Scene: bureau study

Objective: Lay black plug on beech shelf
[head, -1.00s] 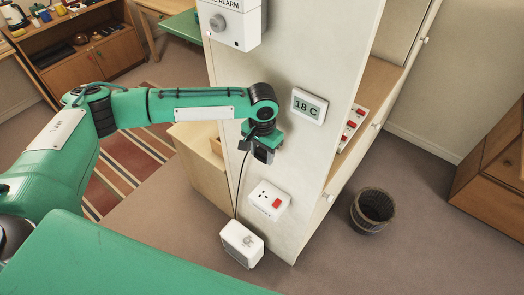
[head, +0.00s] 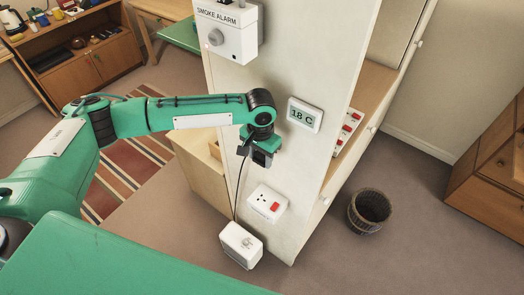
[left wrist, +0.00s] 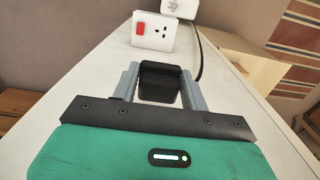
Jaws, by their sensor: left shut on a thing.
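My left gripper (head: 260,157) is shut on the black plug (left wrist: 160,84), which sits between its two grey fingers in the left wrist view. In the head view the gripper is in front of the pale panel, above the white socket (head: 268,202). A dark cord runs from near the gripper down to a white box (head: 241,244). The plug is clear of the socket. A light wood shelf surface (head: 379,82) shows behind the panel's right edge. A light wood unit (head: 200,172) stands to the left; I cannot tell which is the beech shelf. My right gripper is out of view.
A thermostat (head: 304,115) is on the panel, right of my gripper, and a smoke alarm (head: 227,32) is above. A power strip (head: 349,130) with red switches lies on the right shelf. A wastebasket (head: 369,210) stands on open floor.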

